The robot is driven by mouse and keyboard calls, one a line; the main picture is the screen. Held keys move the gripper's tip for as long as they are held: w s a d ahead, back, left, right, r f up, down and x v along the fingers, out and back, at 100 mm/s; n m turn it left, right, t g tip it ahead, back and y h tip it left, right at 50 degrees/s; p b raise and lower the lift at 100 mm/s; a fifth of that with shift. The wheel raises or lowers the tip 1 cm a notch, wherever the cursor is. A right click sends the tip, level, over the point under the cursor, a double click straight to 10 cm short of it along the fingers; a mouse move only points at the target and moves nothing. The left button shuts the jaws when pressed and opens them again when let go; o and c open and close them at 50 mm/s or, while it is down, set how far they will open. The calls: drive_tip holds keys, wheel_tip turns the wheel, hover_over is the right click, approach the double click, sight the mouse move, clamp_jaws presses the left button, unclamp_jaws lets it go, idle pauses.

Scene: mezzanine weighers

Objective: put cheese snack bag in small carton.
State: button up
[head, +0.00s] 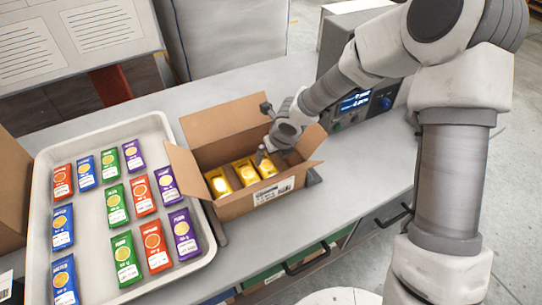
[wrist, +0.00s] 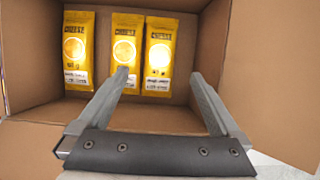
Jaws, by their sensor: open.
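The small carton (head: 262,203) stands open on the bench with its flaps folded out. Three yellow cheese snack bags lie side by side inside it: a left one (head: 218,182), a middle one (head: 245,171) and a right one (head: 267,167). The wrist view also shows the left bag (wrist: 78,50), the middle bag (wrist: 126,45) and the right bag (wrist: 158,58) against the carton's brown wall (wrist: 200,30). My gripper (wrist: 157,80) is open and empty, over the carton, with its fingertips apart near the middle and right bags. Whether a finger touches a bag cannot be told.
A white tray (head: 40,215) to the left holds several red, blue, green and purple bags; no yellow bag shows in it. A weigher with a lit display (head: 354,102) stands behind and right of the carton. Bare grey bench (head: 370,160) lies to the right.

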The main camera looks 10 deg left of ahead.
drive_tip(key=p+v, duration=0.3)
drive_tip(key=v, duration=0.6)
